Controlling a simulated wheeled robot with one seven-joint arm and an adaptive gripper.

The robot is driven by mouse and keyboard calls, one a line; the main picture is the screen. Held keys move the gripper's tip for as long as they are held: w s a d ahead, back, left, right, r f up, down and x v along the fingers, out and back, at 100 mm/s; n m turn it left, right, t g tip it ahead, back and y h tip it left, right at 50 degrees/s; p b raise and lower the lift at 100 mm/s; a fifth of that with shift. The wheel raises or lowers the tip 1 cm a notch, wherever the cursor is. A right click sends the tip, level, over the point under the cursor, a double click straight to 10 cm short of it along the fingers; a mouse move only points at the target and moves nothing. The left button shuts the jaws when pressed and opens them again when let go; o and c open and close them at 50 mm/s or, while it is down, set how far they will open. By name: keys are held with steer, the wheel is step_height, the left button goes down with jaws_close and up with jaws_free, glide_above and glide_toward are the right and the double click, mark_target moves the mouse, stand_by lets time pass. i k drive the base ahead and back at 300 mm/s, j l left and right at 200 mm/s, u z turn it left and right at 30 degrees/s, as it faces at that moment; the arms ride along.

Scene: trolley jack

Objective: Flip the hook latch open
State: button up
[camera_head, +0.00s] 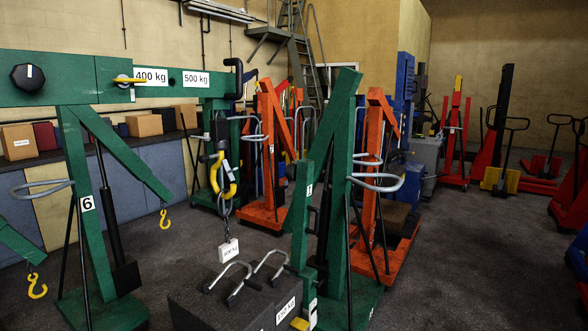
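A yellow hook (231,189) hangs below the end of the green crane beam (70,75), left of centre. A chain (227,212) hangs from it and carries a white tag (229,250) marked with a weight. The latch on this hook is too small to tell apart, so I cannot see whether it is open or closed. Other yellow hooks hang further left (165,219) and at the left edge (37,286). My gripper is not in view.
A dark block (215,300) with metal handles stands below the tag. A green post (340,200) with a looped handle stands close on its right. Orange lifts (375,180) stand behind. Open floor (470,260) lies to the right.

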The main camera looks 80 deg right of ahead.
mark_target(229, 172)
steer(key=z, duration=1.95)
